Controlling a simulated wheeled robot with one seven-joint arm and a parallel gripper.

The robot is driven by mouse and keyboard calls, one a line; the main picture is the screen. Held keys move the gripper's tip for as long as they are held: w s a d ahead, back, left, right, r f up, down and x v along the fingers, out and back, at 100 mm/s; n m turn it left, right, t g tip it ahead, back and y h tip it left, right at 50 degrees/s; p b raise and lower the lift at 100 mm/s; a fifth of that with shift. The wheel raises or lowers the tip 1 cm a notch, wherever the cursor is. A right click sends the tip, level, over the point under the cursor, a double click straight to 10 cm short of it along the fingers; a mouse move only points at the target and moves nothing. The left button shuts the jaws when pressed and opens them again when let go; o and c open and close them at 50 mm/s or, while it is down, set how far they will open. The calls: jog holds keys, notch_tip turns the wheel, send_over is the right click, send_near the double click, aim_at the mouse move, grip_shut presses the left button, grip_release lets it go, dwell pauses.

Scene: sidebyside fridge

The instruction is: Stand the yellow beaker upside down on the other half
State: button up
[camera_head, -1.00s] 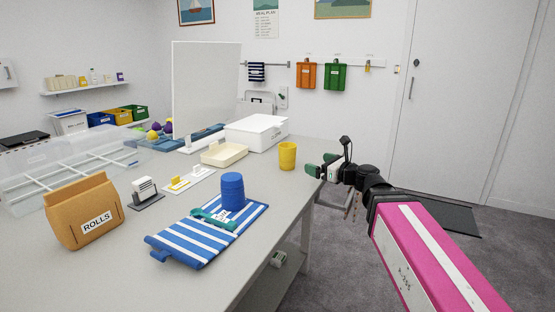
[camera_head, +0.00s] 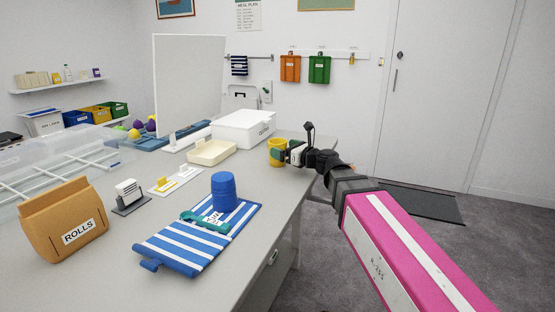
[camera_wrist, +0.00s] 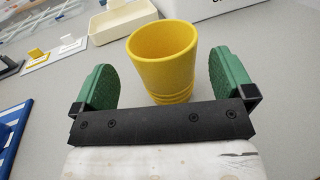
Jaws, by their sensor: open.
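The yellow beaker (camera_head: 274,152) stands upright near the table's right edge. Its open mouth faces up in the wrist view (camera_wrist: 163,50). My gripper (camera_wrist: 163,88) is open, with one green finger pad on each side of the beaker in the wrist view. In the head view my gripper (camera_head: 289,152) partly covers the beaker's right side. A blue, round, beaker-like piece (camera_head: 223,190) with a closed top stands on a blue-and-white striped cloth (camera_head: 180,246), beside a teal strip with a label.
A white box (camera_head: 243,128) and a cream tray (camera_head: 212,152) stand behind and left of the beaker. A tall white panel (camera_head: 188,85) rises at the back. A ROLLS bag (camera_head: 62,222) and a clear divided case (camera_head: 60,165) are at left. Bare table lies between tray and cloth.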

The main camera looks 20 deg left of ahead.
aim_at(271, 140)
jog(key=x, duration=0.4)
jog(key=shift+w+f, duration=0.2)
jog(key=shift+f, duration=0.05)
jog(key=c, duration=0.9)
jog(key=shift+r, duration=0.1)
jog(key=shift+r, duration=0.9)
jog(key=s+a+r, duration=0.1)
jog(key=s+r, duration=0.2)
jog(key=s+a+r, duration=0.1)
jog(key=s+r, duration=0.2)
jog(key=s, duration=0.1)
jog(key=s+a+r, duration=0.1)
jog(key=s+r, duration=0.2)
jog(key=s, duration=0.1)
jog(key=shift+s+a, duration=0.1)
jog(key=shift+a, duration=0.2)
